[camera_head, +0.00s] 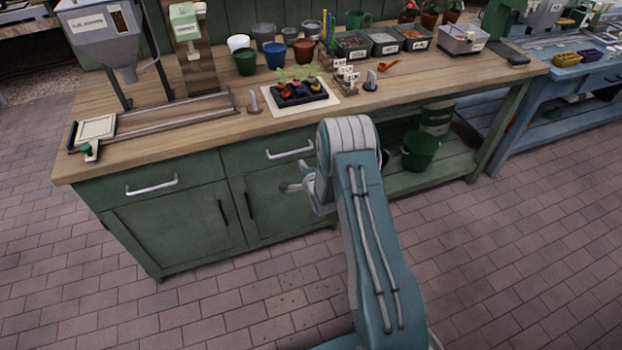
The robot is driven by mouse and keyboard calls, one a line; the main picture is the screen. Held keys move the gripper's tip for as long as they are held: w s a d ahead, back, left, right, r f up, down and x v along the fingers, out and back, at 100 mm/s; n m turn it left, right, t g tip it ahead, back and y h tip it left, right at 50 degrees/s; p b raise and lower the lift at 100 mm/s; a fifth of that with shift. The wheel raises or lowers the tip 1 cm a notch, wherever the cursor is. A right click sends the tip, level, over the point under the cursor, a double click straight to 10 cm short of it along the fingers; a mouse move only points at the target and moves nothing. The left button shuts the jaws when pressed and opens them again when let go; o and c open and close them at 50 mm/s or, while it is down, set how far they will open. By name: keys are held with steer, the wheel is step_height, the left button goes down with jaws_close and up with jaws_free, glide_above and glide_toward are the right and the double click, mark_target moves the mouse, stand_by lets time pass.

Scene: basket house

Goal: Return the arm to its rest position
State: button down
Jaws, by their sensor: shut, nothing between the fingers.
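My arm rises from the bottom of the picture, teal with two grey tubes along its upper link, and bends at a pale grey rounded joint in front of the workbench (190,120). My gripper (290,187) shows as a small grey shape sticking out left of that joint, in front of the green cabinet doors and below the bench top. It is shut and empty. Most of the forearm and part of the gripper are hidden behind the upper link.
On the bench are a small black tray (299,97) with colourful items, several pots, a grey hopper (103,30) and a rail frame (170,115). A green bucket (419,150) stands on the lower shelf. A blue table (545,85) is at right. The brick floor in front is clear.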

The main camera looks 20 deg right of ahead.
steer(key=v, duration=0.7)
steer(key=shift+d, duration=0.1)
